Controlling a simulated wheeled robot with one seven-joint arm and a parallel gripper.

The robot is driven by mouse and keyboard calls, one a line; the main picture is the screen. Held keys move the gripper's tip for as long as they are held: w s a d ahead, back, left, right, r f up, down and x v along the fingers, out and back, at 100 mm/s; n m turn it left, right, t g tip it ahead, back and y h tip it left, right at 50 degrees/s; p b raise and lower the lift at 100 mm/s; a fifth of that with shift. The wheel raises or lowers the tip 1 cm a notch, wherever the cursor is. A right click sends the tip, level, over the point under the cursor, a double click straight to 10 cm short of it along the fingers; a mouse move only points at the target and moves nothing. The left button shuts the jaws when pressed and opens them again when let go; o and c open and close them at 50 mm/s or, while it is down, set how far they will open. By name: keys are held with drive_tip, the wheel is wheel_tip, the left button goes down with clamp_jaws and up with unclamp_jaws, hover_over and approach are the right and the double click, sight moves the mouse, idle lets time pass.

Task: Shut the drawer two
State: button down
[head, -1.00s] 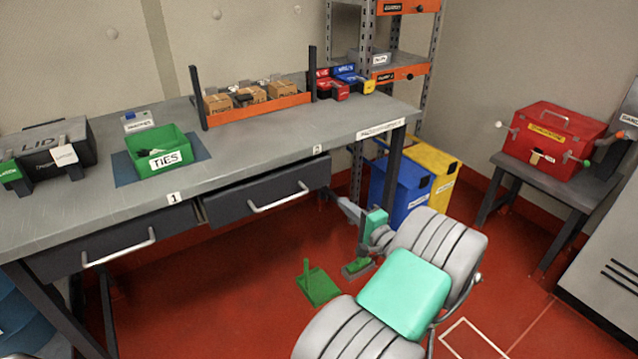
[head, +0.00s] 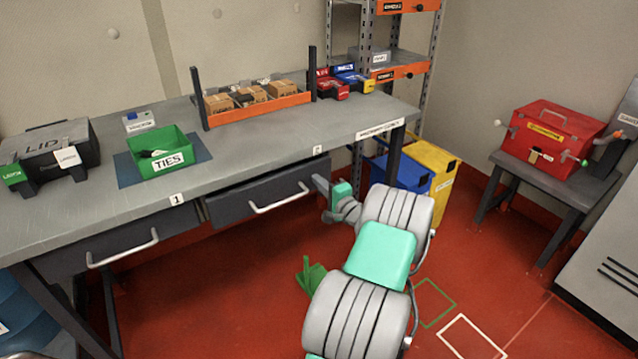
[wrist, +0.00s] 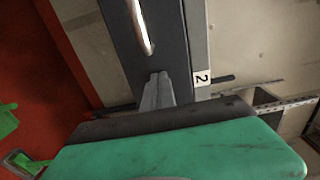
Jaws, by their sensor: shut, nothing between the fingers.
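Drawer two (head: 235,205) is the right-hand dark grey drawer under the workbench, below the label 2. Its front seems to stand slightly out from the bench, with a dark gap along its top. Its pale bar handle (head: 280,199) faces the room. My gripper (head: 319,184) is shut and empty at the right end of the drawer front. In the wrist view, the drawer front (wrist: 165,45) runs upward from my fingertips (wrist: 158,78), with the handle (wrist: 142,28) beyond. I cannot tell whether the fingertips touch the front.
Drawer one (head: 120,241) is left of drawer two. The workbench (head: 260,150) carries a green TIES bin (head: 165,165) and an orange rack (head: 258,110). Blue (head: 400,180) and yellow (head: 437,170) bins stand behind my arm.

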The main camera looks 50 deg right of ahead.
sight(312, 173)
drive_tip(key=b+x, duration=0.1)
drive_tip(key=x, duration=0.2)
drive_tip(key=shift+w+f, duration=0.1)
drive_tip(key=shift+w, duration=0.3)
drive_tip(key=shift+w+d, duration=0.2)
drive_tip(key=shift+w, duration=0.1)
drive_tip(key=shift+r, duration=0.4)
